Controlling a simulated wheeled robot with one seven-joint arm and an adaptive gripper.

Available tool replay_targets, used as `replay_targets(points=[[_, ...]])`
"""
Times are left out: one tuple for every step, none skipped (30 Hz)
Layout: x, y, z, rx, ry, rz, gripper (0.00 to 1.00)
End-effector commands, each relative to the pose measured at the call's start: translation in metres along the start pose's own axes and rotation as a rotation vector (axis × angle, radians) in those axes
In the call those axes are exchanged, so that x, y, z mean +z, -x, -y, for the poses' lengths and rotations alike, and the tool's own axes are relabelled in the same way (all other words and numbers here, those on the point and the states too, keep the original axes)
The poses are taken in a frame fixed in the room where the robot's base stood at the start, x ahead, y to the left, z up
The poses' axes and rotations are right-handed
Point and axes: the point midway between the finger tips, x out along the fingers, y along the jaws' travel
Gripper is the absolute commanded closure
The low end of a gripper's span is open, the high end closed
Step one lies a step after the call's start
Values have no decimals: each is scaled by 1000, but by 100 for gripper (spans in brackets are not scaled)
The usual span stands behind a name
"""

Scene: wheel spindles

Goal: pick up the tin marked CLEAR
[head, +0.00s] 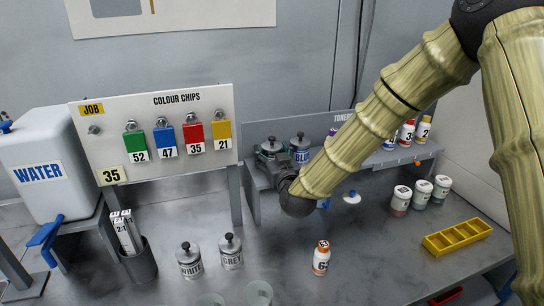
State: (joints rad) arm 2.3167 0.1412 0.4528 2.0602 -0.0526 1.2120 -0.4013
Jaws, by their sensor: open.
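No tin label reading CLEAR is legible in the head view. On the toner shelf, a grey tin with a black knob (272,146) stands left of the tin marked BLUE (300,149); its label is hidden behind my gripper. My gripper (267,162) is open at the front of that grey tin. I cannot tell whether its fingers touch the tin or stand around it. The tins marked WHITE (189,262) and GREY (231,252) stand on the bench at the front.
An orange-capped bottle (321,259), several lidded cups (422,193) and a yellow tray (457,238) are on the bench at right. More bottles stand on the shelf beyond my arm. At left are a water container (45,165) and the colour chip board (158,109).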

Motion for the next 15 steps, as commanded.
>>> replay_targets(points=[[0, 0, 0, 0, 0, 0, 36], [0, 0, 0, 0, 0, 0, 42], [0, 0, 0, 0, 0, 0, 49], [0, 0, 0, 0, 0, 0, 55], [0, 0, 0, 0, 0, 0, 60], [0, 0, 0, 0, 0, 0, 67], [0, 0, 0, 0, 0, 0, 73], [0, 0, 0, 0, 0, 0, 78], [0, 0, 0, 0, 0, -1, 80], [0, 0, 0, 0, 0, -1, 80], [0, 0, 0, 0, 0, -1, 80], [0, 0, 0, 0, 0, -1, 80], [-1, 0, 0, 0, 0, -1, 80], [-1, 0, 0, 0, 0, -1, 80], [-1, 0, 0, 0, 0, -1, 80]])
